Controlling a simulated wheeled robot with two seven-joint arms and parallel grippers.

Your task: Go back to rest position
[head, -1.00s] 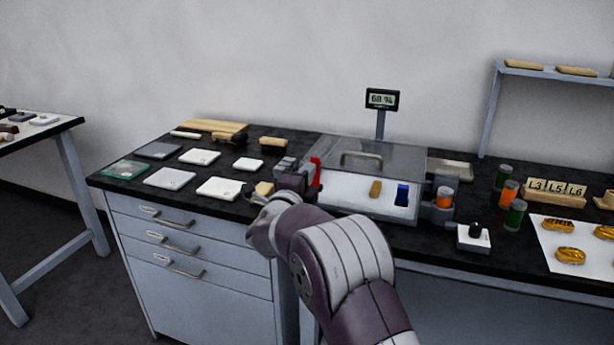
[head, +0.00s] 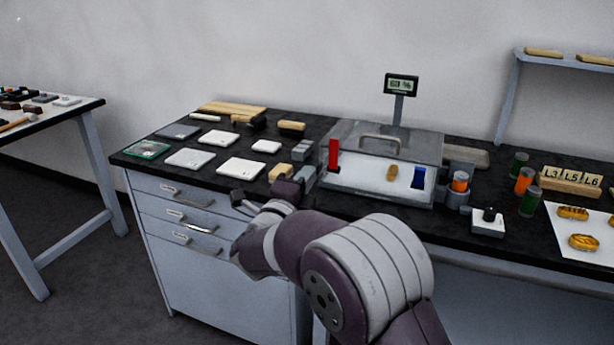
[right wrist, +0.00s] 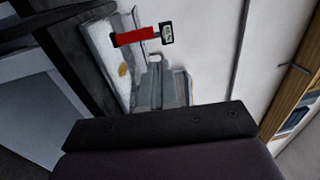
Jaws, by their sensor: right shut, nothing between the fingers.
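My right gripper (head: 307,174) is in front of the left end of the clear-lidded case (head: 436,165), at the bench's front edge. Its jaws are shut and hold nothing. In the right wrist view its grey fingers (right wrist: 156,82) are together, pointing toward the case. My right arm reaches in from the bottom right. My left gripper is not in view.
The case holds a red upright piece (head: 334,155), a tan piece (head: 392,173) and a blue piece (head: 418,178). White tiles (head: 241,167) lie left; jars (head: 460,181) and a white sheet (head: 567,244) lie right. A drawer unit (head: 195,270) stands below.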

